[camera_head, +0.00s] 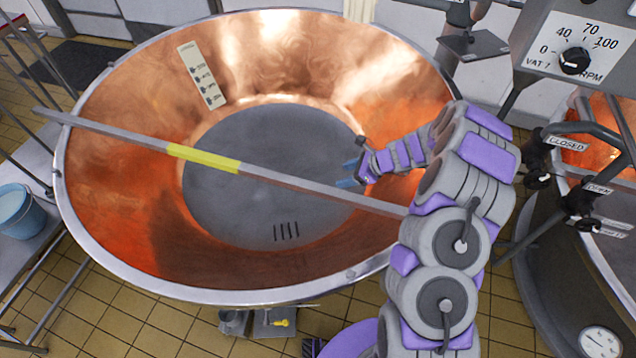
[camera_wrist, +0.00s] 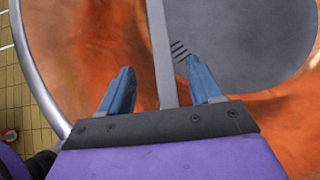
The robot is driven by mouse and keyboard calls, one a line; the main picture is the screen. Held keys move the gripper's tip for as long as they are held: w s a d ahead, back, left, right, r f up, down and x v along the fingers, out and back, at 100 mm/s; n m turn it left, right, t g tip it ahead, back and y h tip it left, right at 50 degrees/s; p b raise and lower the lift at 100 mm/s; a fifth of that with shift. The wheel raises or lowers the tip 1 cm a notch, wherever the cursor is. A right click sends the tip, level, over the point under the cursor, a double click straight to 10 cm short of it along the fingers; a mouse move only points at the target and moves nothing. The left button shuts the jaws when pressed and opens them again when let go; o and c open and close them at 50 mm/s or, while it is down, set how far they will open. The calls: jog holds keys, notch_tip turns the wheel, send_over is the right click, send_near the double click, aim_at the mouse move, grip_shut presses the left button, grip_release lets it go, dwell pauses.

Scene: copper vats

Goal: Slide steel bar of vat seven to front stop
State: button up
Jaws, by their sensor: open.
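The grey steel bar (camera_head: 285,180) lies across the top of the copper vat (camera_head: 120,190), from beyond the left rim to the lower right. It has a yellow band (camera_head: 203,158) near its middle. Its right end is hidden behind my arm. My gripper (camera_head: 350,163) is over the vat, by the bar's right half, its blue fingers spread. In the wrist view, the bar (camera_wrist: 160,50) runs between the two open fingers of my gripper (camera_wrist: 160,70), with a gap on each side. I cannot tell whether the fingers reach bar height. No front stop can be made out clearly.
A control box (camera_head: 580,45) marked VAT 7 stands at upper right. Handles with tags (camera_head: 567,144) and a second vat (camera_head: 560,270) are on the right. A blue bucket (camera_head: 18,210) stands on a bench at left. A label strip (camera_head: 202,75) is on the vat's inner wall.

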aim_at(313, 186)
jog(key=b+x, duration=0.3)
jog(key=x, duration=1.3)
jog(key=shift+s, duration=0.1)
jog(key=shift+w+a+f, duration=0.2)
jog(key=shift+a+f, duration=0.1)
jog(key=shift+a, duration=0.05)
jog(key=shift+c, duration=0.3)
grip_shut()
